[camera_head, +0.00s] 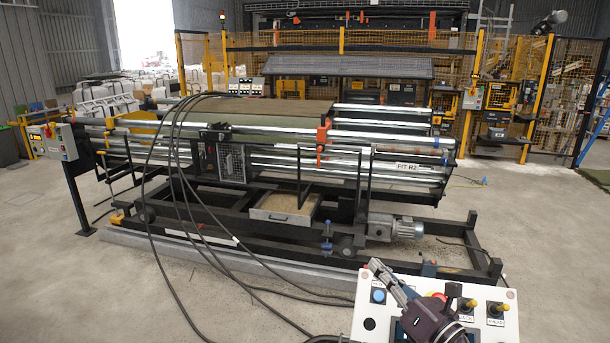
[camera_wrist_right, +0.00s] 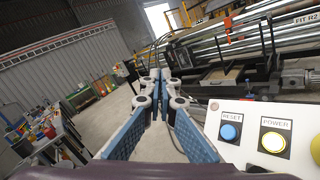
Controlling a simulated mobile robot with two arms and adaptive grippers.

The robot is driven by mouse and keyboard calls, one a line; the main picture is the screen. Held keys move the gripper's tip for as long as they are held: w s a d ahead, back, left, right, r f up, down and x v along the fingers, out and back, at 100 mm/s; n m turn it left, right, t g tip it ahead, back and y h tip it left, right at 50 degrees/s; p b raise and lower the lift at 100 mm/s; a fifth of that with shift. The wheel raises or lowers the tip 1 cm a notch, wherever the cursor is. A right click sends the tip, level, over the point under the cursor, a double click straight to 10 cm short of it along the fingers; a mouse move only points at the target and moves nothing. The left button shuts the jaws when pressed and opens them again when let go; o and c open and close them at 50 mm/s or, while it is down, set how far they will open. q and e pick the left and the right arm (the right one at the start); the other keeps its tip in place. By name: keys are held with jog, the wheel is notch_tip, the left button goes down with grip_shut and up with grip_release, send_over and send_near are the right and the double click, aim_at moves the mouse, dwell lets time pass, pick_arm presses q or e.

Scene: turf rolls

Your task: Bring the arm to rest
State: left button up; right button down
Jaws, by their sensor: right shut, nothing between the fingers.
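My right gripper (camera_head: 377,268) is over the white control panel (camera_head: 512,328) at the bottom right of the head view. Its fingers are shut together with nothing between them, as the right wrist view (camera_wrist_right: 165,74) shows, and they point away over the floor. The panel stands at the right of the wrist view, with a blue RESET button (camera_wrist_right: 230,131) and a pale yellow POWER button (camera_wrist_right: 273,142). In the head view the blue button (camera_head: 378,296) is just left of the gripper. The gripper and wrist hide part of the panel's middle. My left gripper is not in view.
A long roller machine (camera_head: 290,133) with green turf on it fills the middle, beyond the panel. Black cables (camera_head: 185,200) hang from it to the floor. A yellow-post fence (camera_head: 465,110) stands behind. Open concrete floor (camera_head: 70,280) lies at the left.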

jog(key=s+d+r+m+t+h, duration=0.2)
jog(key=s+d+m+h, duration=0.3)
jog(key=m, duration=0.5)
jog(key=s+d+r+m+t+h, duration=0.25)
jog(key=d+m+h, duration=0.35)
jog(key=m, duration=0.3)
jog(key=s+d+f+m+g+h, duration=0.4)
jog(key=d+f+m+g, duration=0.1)
jog(key=f+m, duration=0.35)
jog(key=s+a+f+m+g+y, duration=0.1)
jog(key=s+a+f+m+g, duration=0.15)
jog(key=s+f, duration=0.35)
jog(key=s+a+f+m+g+y, duration=0.1)
jog(key=s+f+m+g, duration=0.25)
jog(key=f, duration=0.55)
jog(key=s+a+f+g+y, duration=0.2)
jog(key=s+a+f+g, duration=0.25)
jog(key=s, duration=0.35)
jog(key=s+a+f+g+y, duration=0.3)
jog(key=s+a+f, duration=0.2)
jog(key=s, duration=0.3)
notch_tip(320, 180, down, 27)
jog(key=s+b, duration=0.2)
jog(key=b, duration=0.1)
jog(key=s+d+f+g+b, duration=0.2)
jog(key=s+d+f, duration=0.1)
jog(key=s+f, duration=1.4)
jog(key=shift+s+f+h, duration=0.15)
jog(key=shift+f+h, duration=0.15)
jog(key=shift+f, duration=0.6)
